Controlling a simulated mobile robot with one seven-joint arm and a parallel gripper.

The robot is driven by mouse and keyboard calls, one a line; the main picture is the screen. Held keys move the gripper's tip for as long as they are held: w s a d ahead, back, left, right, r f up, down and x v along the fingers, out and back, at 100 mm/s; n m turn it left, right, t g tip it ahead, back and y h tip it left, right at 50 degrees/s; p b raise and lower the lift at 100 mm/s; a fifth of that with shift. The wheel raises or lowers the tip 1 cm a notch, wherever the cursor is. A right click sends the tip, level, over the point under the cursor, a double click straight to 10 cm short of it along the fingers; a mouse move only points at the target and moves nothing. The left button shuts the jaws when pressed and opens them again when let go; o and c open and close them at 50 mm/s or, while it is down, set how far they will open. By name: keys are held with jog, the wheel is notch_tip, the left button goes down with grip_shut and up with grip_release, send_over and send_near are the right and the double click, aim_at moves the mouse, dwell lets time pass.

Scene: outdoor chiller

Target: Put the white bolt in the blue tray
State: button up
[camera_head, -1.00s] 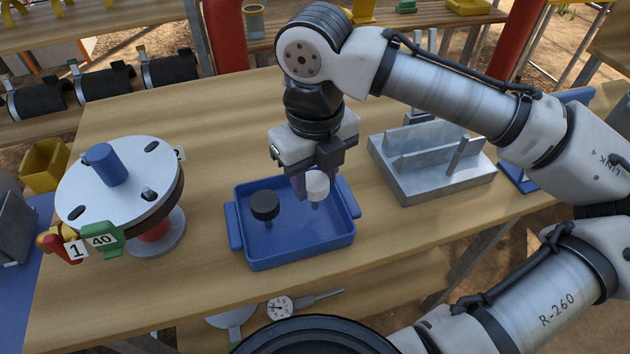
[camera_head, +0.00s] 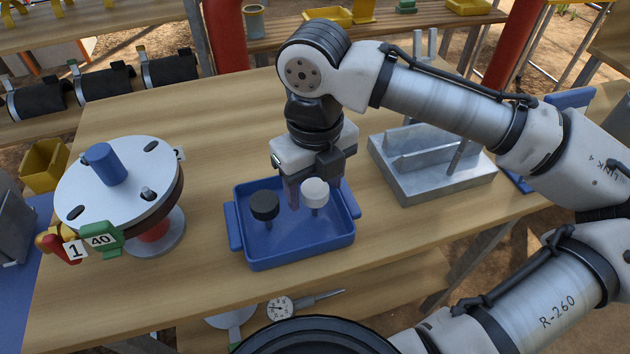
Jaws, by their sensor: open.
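The white bolt (camera_head: 315,192) is upright, head up, in the right half of the blue tray (camera_head: 292,253). A black bolt (camera_head: 264,206) stands to its left in the same tray. My gripper (camera_head: 313,188) is over the tray, pointing down, with its jaws open. One finger shows just left of the white bolt's head and the other is partly hidden behind it on the right. I cannot tell whether a finger touches the bolt.
A round white-topped fixture (camera_head: 120,180) with a blue peg and numbered tags stands left of the tray. A grey metal block with upright plates (camera_head: 432,172) stands to the right. A dial gauge (camera_head: 281,306) lies below the table's front edge. Bare wood surrounds the tray.

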aim_at(315, 188)
notch_tip(315, 188, up, 12)
jog(key=shift+r, duration=0.15)
dwell(0.3)
